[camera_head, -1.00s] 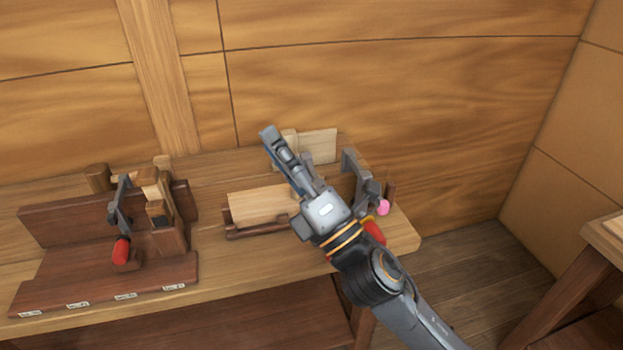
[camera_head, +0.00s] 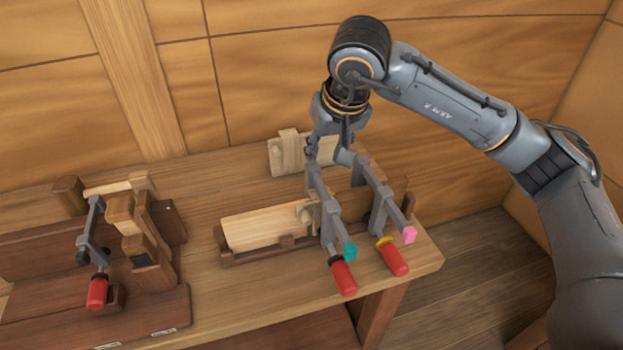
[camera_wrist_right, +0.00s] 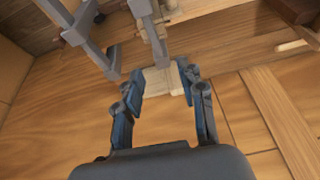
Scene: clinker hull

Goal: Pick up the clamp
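Two grey bar clamps with red handles stand side by side at the right end of the bench: a teal-tipped clamp (camera_head: 328,215) and a pink-tipped clamp (camera_head: 383,205). A third red-handled clamp (camera_head: 91,240) is on the rack at the left. My right gripper (camera_head: 330,158) points down above the teal-tipped clamp, close to its upper end. In the right wrist view its fingers (camera_wrist_right: 158,84) are spread with no clamp between them; clamp bars (camera_wrist_right: 149,32) show just beyond the tips. Whether a finger touches a clamp is unclear. My left gripper is out of view.
A pale board (camera_head: 266,227) lies in a dark wooden holder beside the clamps. Pale wood blocks (camera_head: 290,152) stand behind, near the plank wall. The dark rack (camera_head: 150,310) with wooden tools is at the left. Bare bench lies between rack and holder.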

